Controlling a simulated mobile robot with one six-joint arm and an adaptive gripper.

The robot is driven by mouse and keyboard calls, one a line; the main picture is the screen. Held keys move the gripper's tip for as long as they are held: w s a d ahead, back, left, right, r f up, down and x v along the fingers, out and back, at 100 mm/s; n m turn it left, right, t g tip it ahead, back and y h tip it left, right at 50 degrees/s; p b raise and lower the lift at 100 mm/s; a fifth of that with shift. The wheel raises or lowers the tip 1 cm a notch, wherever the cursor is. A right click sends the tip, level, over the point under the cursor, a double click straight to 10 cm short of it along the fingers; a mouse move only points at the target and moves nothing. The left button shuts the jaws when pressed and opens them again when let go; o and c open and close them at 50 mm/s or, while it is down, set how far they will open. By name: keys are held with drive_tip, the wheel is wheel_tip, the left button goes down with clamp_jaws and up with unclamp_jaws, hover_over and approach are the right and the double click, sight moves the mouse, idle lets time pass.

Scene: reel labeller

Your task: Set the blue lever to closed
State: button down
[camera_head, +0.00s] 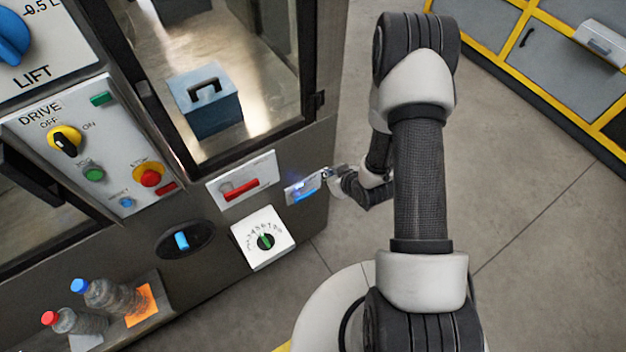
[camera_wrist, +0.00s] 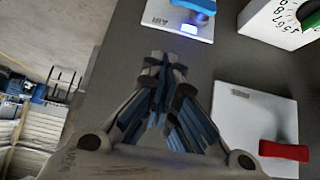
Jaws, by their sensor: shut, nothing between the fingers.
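The blue lever (camera_head: 306,194) sits on a small white plate (camera_head: 290,193) on the machine's front, right of the red lever's plate. In the wrist view the blue lever (camera_wrist: 198,5) is cut by the top edge, on a plate (camera_wrist: 160,22) whose print seems to read AIR, with a lit blue-white lamp. The lever seems to lie along the plate; its exact setting is hard to tell. My gripper (camera_head: 327,174) is shut and empty, close to the plate's right end. In the wrist view its fingertips (camera_wrist: 165,62) point at the plate's near edge; contact cannot be told.
A red lever (camera_head: 240,188) on a white plate and a dial box (camera_head: 264,240) stand close by. Bottles (camera_head: 110,294) stand on a ledge lower left. Open floor lies right of the machine.

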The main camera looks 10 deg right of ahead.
drive_tip(key=shift+s+a+f+y, duration=0.1)
drive_tip(key=shift+s+a+f, duration=0.1)
drive_tip(key=shift+f, duration=0.35)
drive_tip(key=shift+s+a+f+y, duration=0.1)
drive_tip(key=shift+s+a+f, duration=0.05)
drive_tip(key=shift+f, duration=0.4)
drive_tip(key=shift+s+a+f+y, duration=0.1)
drive_tip(key=shift+s+a+f, duration=0.1)
drive_tip(key=shift+f, duration=0.35)
drive_tip(key=shift+t, duration=0.3)
drive_tip(key=b+x, duration=0.2)
drive_tip(key=x, duration=0.8)
drive_tip(key=shift+f, duration=0.15)
drive_tip(key=shift+f+b, duration=0.8)
drive_tip(key=shift+f, duration=1.1)
